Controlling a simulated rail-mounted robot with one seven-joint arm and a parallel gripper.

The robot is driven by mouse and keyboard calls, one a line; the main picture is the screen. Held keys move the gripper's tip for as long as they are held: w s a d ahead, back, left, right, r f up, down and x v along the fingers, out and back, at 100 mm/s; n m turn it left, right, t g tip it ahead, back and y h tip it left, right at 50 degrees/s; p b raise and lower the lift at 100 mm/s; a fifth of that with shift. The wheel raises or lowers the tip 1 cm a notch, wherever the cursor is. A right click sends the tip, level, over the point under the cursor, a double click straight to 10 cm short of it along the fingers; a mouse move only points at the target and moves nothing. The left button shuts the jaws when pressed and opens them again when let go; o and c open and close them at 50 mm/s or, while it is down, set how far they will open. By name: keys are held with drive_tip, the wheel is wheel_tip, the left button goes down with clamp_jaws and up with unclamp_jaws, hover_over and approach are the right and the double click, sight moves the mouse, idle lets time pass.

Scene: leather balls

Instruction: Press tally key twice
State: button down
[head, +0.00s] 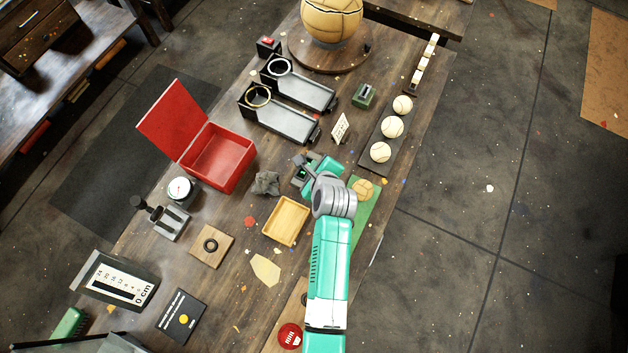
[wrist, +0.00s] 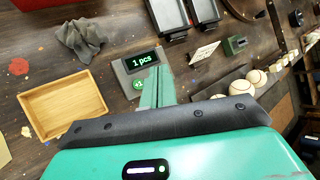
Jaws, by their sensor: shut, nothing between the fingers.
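The tally counter (wrist: 122,72) is a small grey box on the table in the wrist view. Its dark display (wrist: 141,61) reads "1 pcs" in green. Below the display is the green tally key (wrist: 138,84) marked "+1". My gripper (wrist: 161,70) is shut and empty, its teal fingers just to the right of the key and overlapping the counter's right side in the picture. Whether the fingertips touch the counter cannot be told. In the head view my gripper (head: 309,167) is at the counter, which is largely hidden by my arm.
A wooden tray (wrist: 25,104) and a grey cloth (wrist: 80,37) lie left of the counter. A standing card (wrist: 204,53) and a rack of white balls (head: 368,169) are to the right. An open red box (head: 245,180) stands further left.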

wheel_tip(320, 180, down, 8)
drive_tip(key=b, duration=0.7)
drive_tip(key=shift+r, duration=0.15)
drive_tip(key=shift+f+b, duration=0.3)
drive_tip(key=shift+f, duration=0.1)
drive_tip(key=shift+f, duration=0.1)
idle(1.0)
drive_tip(key=shift+f, duration=0.3)
drive_tip(key=shift+f, duration=0.45)
idle(0.5)
drive_tip(key=shift+r, duration=0.15)
drive_tip(key=shift+r+p, duration=0.75)
